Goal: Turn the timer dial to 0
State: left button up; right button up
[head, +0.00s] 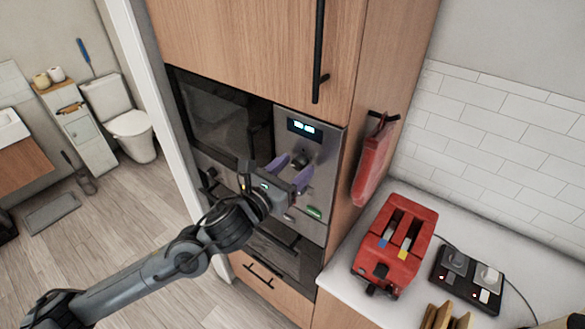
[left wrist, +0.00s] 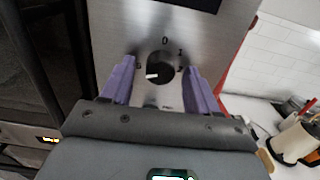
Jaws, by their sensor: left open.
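The timer dial (left wrist: 161,70) is a round black knob on the steel microwave panel (head: 316,150). In the left wrist view its white mark points left and slightly down, away from the 0 printed above the knob. Other marks are printed at its sides. My left gripper (head: 291,170) is in front of the panel with its two purple fingers open. In the left wrist view the fingers (left wrist: 160,68) stand on either side of the dial, with gaps visible; contact cannot be told. In the head view the dial is partly hidden behind the fingers. My right gripper is not in view.
A lit display (head: 302,127) is above the dial, and a green-lit button (head: 314,212) is low on the panel. A red cloth (head: 373,165) hangs from the cabinet side. A red toaster (head: 396,245) stands on the white counter to the right. A dark oven door lies below.

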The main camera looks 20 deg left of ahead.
pick_arm(q)
jog(key=c, duration=1)
jog(key=shift+c, duration=0.2)
